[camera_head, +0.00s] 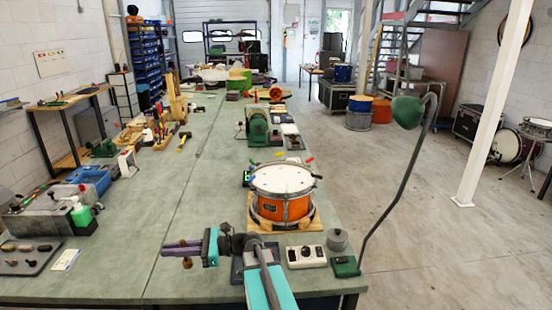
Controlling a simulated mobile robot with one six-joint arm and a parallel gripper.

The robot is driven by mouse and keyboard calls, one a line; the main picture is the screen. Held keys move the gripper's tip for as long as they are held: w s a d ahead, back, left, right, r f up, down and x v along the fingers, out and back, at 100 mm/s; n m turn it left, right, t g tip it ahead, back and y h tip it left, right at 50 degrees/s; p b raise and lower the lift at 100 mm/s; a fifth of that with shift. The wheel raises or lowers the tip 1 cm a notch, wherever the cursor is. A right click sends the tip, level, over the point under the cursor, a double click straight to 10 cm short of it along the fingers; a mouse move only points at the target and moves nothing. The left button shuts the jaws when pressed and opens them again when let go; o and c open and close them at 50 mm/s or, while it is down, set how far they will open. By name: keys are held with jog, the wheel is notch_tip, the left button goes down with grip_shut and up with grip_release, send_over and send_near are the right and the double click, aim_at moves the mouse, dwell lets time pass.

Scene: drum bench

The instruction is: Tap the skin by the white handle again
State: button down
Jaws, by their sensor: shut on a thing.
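The orange drum (283,208) stands upright near the bench's right edge, its pale round skin (283,179) facing up. Small coloured marks sit around its rim, including blue at left and red at back right. I cannot clearly make out a white handle among them. My gripper (178,249), with purple fingers and a teal body, is left of and nearer than the drum, apart from it and pointing left. It is shut on a beater, whose small brown round head (187,263) shows just below the fingers. The rest of the beater is hidden or too small to tell.
The drum rests on a wooden base (258,224). In front are a white box with knobs (306,257) and a grey round pot (337,240). A green lamp (407,111) arches at right. The green bench (130,215) is clear left of the drum.

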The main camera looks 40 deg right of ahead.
jog(key=d+r+m+t+h+p, duration=0.2)
jog(key=d+r, duration=0.3)
jog(key=d, duration=1)
jog(key=d+r+m+t+h+p, duration=0.2)
jog(key=d+r, duration=0.4)
jog(key=d, duration=0.9)
jog(key=d+r+m+t+h+p, duration=0.2)
jog(key=d+r+h+p, duration=0.1)
jog(key=d, duration=1.2)
notch_tip(320, 180, up, 2)
jog(key=shift+w+d+r+m+h, duration=0.15)
jog(key=shift+w+r+m+h, duration=0.2)
jog(key=shift+h, duration=0.35)
jog(key=shift+f, duration=0.35)
jog(key=shift+f+b, duration=2.05)
jog(key=shift+f, duration=0.8)
jog(key=shift+r, duration=2.65)
